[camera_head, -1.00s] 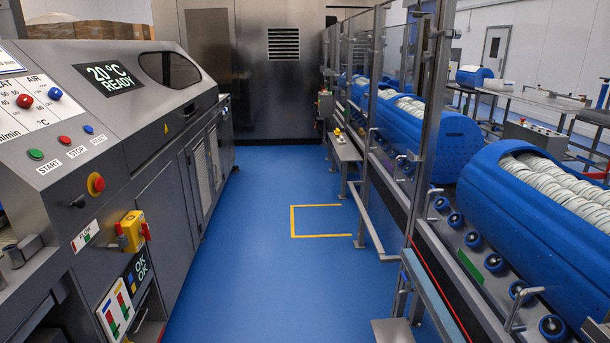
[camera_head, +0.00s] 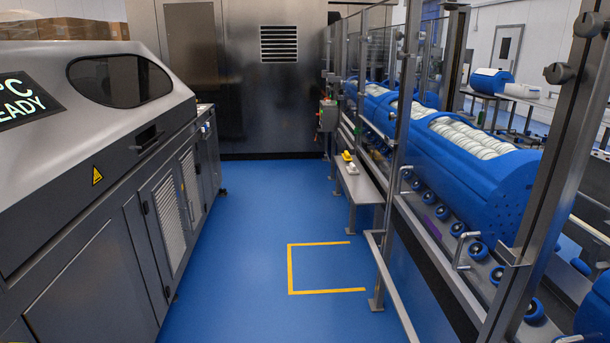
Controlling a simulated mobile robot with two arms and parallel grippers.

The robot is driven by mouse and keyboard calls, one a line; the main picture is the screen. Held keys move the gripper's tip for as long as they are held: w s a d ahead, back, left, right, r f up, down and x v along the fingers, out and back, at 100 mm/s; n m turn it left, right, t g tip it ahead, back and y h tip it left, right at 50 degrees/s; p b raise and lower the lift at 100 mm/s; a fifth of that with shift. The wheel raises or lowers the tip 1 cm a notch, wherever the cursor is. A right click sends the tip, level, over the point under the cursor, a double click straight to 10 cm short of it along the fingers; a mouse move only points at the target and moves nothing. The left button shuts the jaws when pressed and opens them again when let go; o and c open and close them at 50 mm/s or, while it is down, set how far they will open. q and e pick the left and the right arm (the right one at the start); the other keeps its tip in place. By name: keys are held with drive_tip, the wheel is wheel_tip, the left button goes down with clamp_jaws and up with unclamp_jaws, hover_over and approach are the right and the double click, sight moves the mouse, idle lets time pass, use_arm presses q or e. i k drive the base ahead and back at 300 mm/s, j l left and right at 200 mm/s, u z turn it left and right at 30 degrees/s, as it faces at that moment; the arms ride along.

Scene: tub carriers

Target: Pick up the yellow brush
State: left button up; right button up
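A small yellow object (camera_head: 347,156) lies on a narrow metal bench (camera_head: 361,186) ahead, right of the aisle. It may be the yellow brush, but it is too small to tell its shape. A small pale object (camera_head: 352,169) is just in front of it on the bench. Neither of my grippers is in view.
A blue floor aisle (camera_head: 240,215) runs ahead, with a yellow floor marking (camera_head: 290,270) on it. A grey machine (camera_head: 100,200) lines the left side. A roller conveyor with blue tubs (camera_head: 470,180) behind clear panels and metal posts lines the right. A steel wall (camera_head: 240,90) closes the far end.

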sight(346, 158)
drive_tip(key=i, duration=4.05)
drive_tip(key=i+j, duration=0.1)
drive_tip(key=i, duration=1.25)
drive_tip(key=i+z, duration=0.1)
drive_tip(key=i, duration=1.25)
drive_tip(key=i+j, duration=0.1)
drive_tip(key=i, duration=1.25)
drive_tip(key=z, duration=0.5)
drive_tip(key=i+z, duration=0.1)
drive_tip(key=z, duration=0.4)
drive_tip(key=j+z, duration=0.1)
drive_tip(key=z, duration=0.4)
drive_tip(key=i+j+z, duration=0.1)
drive_tip(key=z, duration=0.4)
